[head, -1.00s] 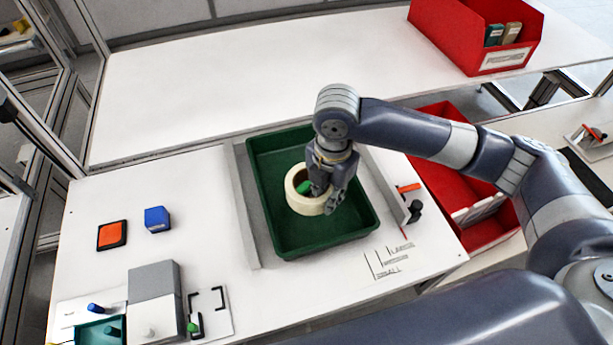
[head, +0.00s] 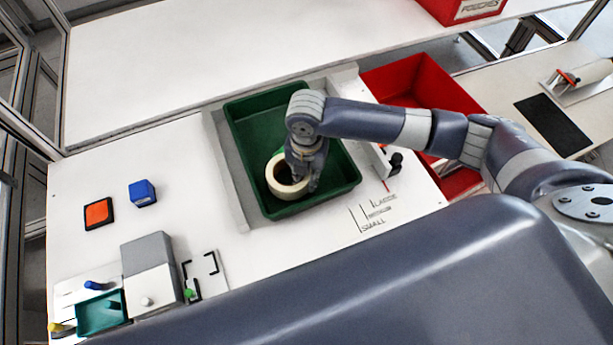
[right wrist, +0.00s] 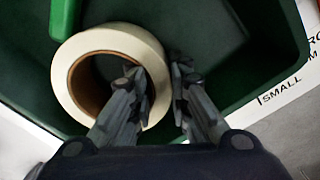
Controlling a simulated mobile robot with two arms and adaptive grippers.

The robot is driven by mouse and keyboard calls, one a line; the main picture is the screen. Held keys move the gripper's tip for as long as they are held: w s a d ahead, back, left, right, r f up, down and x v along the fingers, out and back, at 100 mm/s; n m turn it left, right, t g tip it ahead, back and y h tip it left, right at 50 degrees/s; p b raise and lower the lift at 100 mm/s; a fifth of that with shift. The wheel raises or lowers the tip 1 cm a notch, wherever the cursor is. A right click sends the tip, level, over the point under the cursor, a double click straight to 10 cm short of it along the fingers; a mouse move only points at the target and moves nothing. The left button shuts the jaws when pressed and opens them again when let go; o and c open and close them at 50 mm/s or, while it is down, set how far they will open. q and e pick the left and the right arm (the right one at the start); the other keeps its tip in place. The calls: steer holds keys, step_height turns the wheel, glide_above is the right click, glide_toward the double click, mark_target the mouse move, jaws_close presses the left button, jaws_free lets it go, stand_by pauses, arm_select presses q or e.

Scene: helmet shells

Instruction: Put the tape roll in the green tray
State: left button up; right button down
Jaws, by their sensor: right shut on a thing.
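The cream tape roll (head: 273,184) is inside the green tray (head: 238,160), close to the tray's near side. My right gripper (head: 301,178) reaches down into the tray and is shut on the roll's ring. In the right wrist view, the roll (right wrist: 78,52) shows its brown core, with one finger of the gripper (right wrist: 160,95) in the hole and the other outside the ring. The dark green tray floor (right wrist: 215,50) lies behind it. I cannot tell whether the roll touches the floor. My left gripper is not in view.
A red bin (head: 425,85) stands right of the tray. Grey rails (head: 222,175) flank the tray. An orange-topped pad (head: 98,213), a blue block (head: 142,193) and grey and white blocks (head: 150,260) sit left on the white table. The table between them is clear.

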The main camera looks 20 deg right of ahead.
steer(key=shift+f, duration=0.7)
steer(key=shift+f, duration=0.1)
steer(key=c, duration=1.5)
jaws_free()
step_height(320, 180, up, 12)
steer(key=shift+r+b, duration=0.15)
steer(key=shift+b, duration=0.7)
